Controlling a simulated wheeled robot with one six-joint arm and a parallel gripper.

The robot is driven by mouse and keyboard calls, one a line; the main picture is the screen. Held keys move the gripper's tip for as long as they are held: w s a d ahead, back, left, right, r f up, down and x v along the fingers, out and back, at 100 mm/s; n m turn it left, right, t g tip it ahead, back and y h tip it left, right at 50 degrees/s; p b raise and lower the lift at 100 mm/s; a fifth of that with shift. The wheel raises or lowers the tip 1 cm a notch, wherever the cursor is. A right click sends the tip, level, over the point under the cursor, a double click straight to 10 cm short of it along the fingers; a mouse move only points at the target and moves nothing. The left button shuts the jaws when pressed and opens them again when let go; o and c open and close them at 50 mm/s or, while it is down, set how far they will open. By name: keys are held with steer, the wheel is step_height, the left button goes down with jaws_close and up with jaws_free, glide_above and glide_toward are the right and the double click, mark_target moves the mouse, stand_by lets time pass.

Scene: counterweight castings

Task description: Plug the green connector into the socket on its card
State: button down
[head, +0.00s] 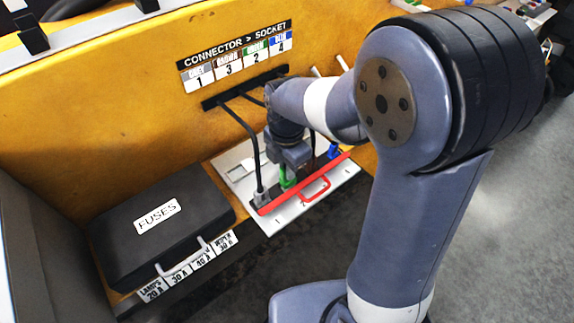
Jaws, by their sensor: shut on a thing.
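My gripper (287,170) points down over the white numbered plate (290,217). It is shut on the green connector (287,181), which shows just under the jaws and above or at the dark socket strip behind the red bar, near the number 2. I cannot tell whether the connector's lower end is in a socket. The card (235,62) on the yellow wall reads CONNECTOR > SOCKET and pairs green with 2, grey with 1, brown with 3 and blue with 4.
A grey connector (262,197) with a black cable stands upright by number 1. A blue connector (333,151) is at the right. A red bar with a handle (315,190) runs along the front. The black FUSES box (190,235) stands left.

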steer(key=shift+f+b, duration=0.8)
steer(key=shift+f, duration=0.4)
steer(key=c, duration=1.3)
jaws_free()
step_height(320, 180, up, 11)
steer(key=shift+f, duration=0.1)
step_height(320, 180, down, 11)
steer(key=shift+r, duration=0.2)
steer(key=shift+r+p, duration=0.45)
